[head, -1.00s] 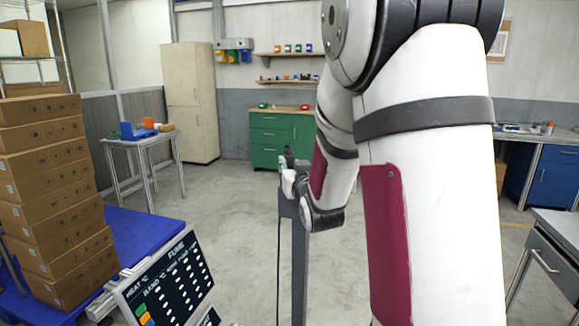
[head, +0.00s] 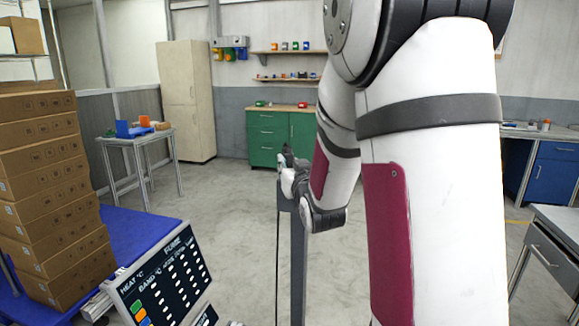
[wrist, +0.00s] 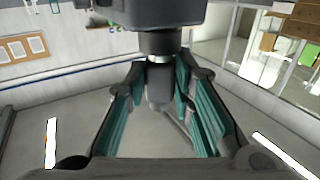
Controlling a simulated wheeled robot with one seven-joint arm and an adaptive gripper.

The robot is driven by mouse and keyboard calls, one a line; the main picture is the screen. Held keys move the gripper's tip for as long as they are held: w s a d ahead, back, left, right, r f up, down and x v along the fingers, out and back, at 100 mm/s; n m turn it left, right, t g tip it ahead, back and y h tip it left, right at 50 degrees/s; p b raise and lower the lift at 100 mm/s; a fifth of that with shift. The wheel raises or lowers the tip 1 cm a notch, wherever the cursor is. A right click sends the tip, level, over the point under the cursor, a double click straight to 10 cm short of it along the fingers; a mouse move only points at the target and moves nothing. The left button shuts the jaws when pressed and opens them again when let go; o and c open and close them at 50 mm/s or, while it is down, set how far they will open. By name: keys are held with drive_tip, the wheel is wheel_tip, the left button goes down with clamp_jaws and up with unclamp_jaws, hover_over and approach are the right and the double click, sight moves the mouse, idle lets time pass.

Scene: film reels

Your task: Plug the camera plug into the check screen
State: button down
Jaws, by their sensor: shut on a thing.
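My gripper (wrist: 161,62) shows in the wrist view with its teal-lined fingers on either side of a dark cylindrical plug (wrist: 160,88) and shut on it. A silver collar (wrist: 160,59) sits above the plug's body, against a larger dark block (wrist: 163,12). I cannot tell whether the plug is seated in that block. In the head view my gripper (head: 287,163) is small and partly hidden, at the top of a grey post (head: 298,255). A thin dark cable (head: 278,250) hangs beside the post. No check screen can be clearly identified; its face is not visible.
A dark panel (head: 165,275) lettered FUME and HEAT stands at the lower left, next to a blue-topped table (head: 135,232) and stacked cartons (head: 50,190). A grey drawer table (head: 550,240) is at right. The floor between is clear.

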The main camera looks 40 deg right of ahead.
drive_tip(key=shift+s+f, duration=0.1)
drive_tip(key=shift+f, duration=0.7)
drive_tip(key=c, duration=1.3)
unclamp_jaws()
drive_tip(key=shift+a, duration=0.3)
wheel_tip(320, 180, up, 12)
drive_tip(key=shift+d+f, duration=0.25)
drive_tip(key=shift+d, duration=0.2)
